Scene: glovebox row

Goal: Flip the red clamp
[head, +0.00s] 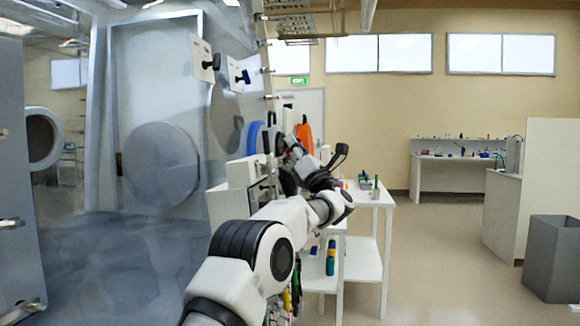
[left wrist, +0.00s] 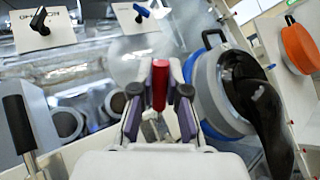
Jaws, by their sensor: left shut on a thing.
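The red clamp (left wrist: 160,85) shows in the left wrist view as an upright red lever between the two fingers of my left gripper (left wrist: 158,98). The gripper is shut on it. In the head view my left gripper (head: 296,160) is up against the side of the glovebox row, and I cannot make out the red clamp there. The clamp's base is mostly hidden by the fingers. My right gripper is in neither view.
Labelled plates carry a black lever (left wrist: 40,20) and a blue lever (left wrist: 141,10). A blue-rimmed port (left wrist: 205,90) with a black glove (left wrist: 262,105) and an orange disc (left wrist: 300,47) are to the right.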

